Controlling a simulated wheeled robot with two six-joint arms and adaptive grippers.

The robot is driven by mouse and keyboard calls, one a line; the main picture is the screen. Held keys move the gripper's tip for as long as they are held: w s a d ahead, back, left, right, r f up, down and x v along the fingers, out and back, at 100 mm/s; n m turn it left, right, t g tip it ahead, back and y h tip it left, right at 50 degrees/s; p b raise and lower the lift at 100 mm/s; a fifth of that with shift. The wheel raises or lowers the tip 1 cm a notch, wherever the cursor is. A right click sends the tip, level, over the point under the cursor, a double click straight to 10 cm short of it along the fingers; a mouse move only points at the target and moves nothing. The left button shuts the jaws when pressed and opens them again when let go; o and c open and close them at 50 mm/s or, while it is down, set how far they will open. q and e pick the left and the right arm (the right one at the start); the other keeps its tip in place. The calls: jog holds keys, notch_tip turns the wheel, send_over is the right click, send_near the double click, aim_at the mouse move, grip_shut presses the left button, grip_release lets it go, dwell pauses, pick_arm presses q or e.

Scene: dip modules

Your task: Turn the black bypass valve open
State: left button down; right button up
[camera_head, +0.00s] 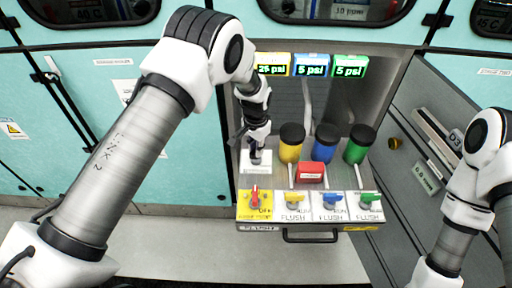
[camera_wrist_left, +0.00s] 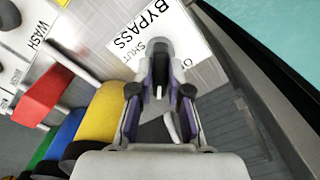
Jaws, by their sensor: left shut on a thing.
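The black bypass valve (camera_wrist_left: 158,50) stands on a white plate lettered BYPASS (camera_wrist_left: 138,35) in the left wrist view. The plate's SHUT mark shows, and another mark is partly covered. In the head view the plate (camera_head: 256,168) is at the left of the panel, and my gripper hides most of the valve. My left gripper (camera_head: 257,150) reaches down over it. In the wrist view its fingers (camera_wrist_left: 160,92) are closed around the valve's handle. The handle's exact angle is hard to tell. My right arm is at the right edge, its gripper out of view.
Yellow (camera_head: 291,143), blue (camera_head: 325,144) and green (camera_head: 359,145) black-capped cylinders stand right of the valve, with a red block (camera_head: 310,172) before them. Several small coloured valves, including a red one (camera_head: 255,197), line the front. Three psi displays (camera_head: 311,65) are behind.

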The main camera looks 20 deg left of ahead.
pick_arm(q)
jog(key=shift+f+n, duration=0.1)
jog(key=shift+n, duration=0.3)
jog(key=n, duration=0.3)
jog(key=shift+n, duration=0.3)
jog(key=shift+n+b, duration=0.35)
jog(key=shift+n, duration=1.55)
jog(key=c, duration=1.1)
grip_release()
jog(key=shift+w+f, duration=0.1)
